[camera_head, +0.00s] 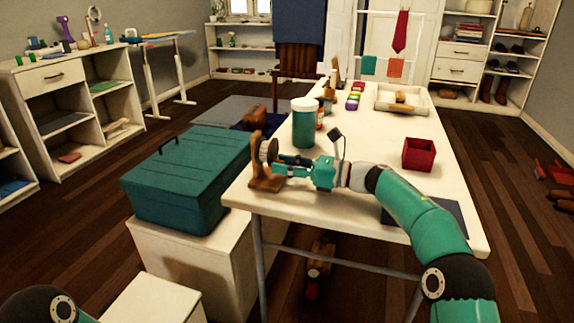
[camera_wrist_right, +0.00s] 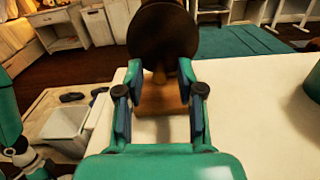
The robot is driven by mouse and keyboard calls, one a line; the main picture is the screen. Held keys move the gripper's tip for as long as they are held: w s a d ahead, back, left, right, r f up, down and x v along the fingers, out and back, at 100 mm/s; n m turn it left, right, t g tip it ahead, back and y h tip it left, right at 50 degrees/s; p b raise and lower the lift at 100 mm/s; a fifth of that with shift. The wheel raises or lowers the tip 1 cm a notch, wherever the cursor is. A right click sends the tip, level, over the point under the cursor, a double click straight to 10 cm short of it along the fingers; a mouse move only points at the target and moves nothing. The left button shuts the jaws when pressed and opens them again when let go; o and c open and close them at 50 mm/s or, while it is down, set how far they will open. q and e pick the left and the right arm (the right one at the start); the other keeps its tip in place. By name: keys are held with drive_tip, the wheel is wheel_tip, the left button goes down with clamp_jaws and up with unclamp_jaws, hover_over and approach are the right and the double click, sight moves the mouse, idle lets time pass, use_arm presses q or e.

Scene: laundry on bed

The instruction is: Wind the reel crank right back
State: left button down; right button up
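The reel (camera_head: 257,172) stands at the near left corner of the white table, with a wooden stand and a round disc. In the right wrist view its dark disc (camera_wrist_right: 163,35) fills the top centre, above the wooden base (camera_wrist_right: 160,98). A short wooden piece shows below the disc, between my fingers; I cannot tell if it is the crank handle. My right gripper (camera_head: 280,164) reaches to the reel from the right. Its fingers (camera_wrist_right: 160,100) are apart with a clear gap, and no grip on the reel shows. My left gripper is out of view.
A green jar (camera_head: 304,126) stands just behind my right gripper. A teal toolbox (camera_head: 185,180) sits left of the table. A red box (camera_head: 419,155) and a white tray (camera_head: 425,107) are farther right on the white table (camera_head: 350,205).

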clamp_jaws()
drive_tip(key=m+p, duration=0.3)
drive_tip(key=shift+s+a+r+m, duration=0.1)
drive_tip(key=shift+s+r+m, duration=0.2)
drive_tip(key=shift+s+m, duration=0.1)
drive_tip(key=shift+s+r+m+p, duration=0.1)
drive_tip(key=shift+s+m+p, duration=0.05)
drive_tip(key=shift+m+p, duration=1.25)
drive_tip(key=shift+m, duration=0.3)
drive_tip(key=shift+o, duration=0.9)
unclamp_jaws()
drive_tip(key=shift+a, duration=0.1)
